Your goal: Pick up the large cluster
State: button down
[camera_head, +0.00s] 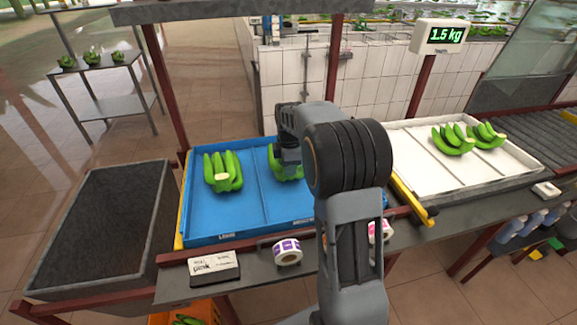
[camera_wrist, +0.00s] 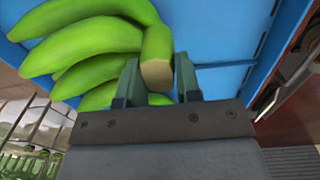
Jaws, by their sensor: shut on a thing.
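My gripper (camera_head: 288,163) is over the middle compartment of the blue tray (camera_head: 215,230), partly hidden by my arm. It is shut on the stem end of a green banana cluster (camera_head: 283,173), which is partly covered in the head view. In the wrist view, the held cluster (camera_wrist: 95,42) spreads to the left, with its pale cut crown between the two fingers (camera_wrist: 157,80). Whether it touches the tray floor is unclear. Another green cluster (camera_head: 223,172) lies in the left compartment, labelled "LARGE".
A white tray (camera_head: 483,181) at right holds two green clusters (camera_head: 455,138). A scale display (camera_head: 439,36) reads 1.5 kg. An empty dark bin (camera_head: 95,225) stands at left.

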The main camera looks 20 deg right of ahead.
jog(key=shift+w+r, duration=0.1)
jog(key=shift+r, duration=0.45)
notch_tip(320, 180, up, 2)
jog(key=shift+r, duration=0.1)
jog(key=s+a+r+b, duration=0.1)
jog(key=s+a+r, duration=0.6)
jog(key=s, duration=0.5)
notch_tip(320, 180, up, 2)
jog(key=shift+a+r+b, duration=0.15)
jog(key=shift+r+b, duration=0.1)
jog(key=shift+b, duration=0.05)
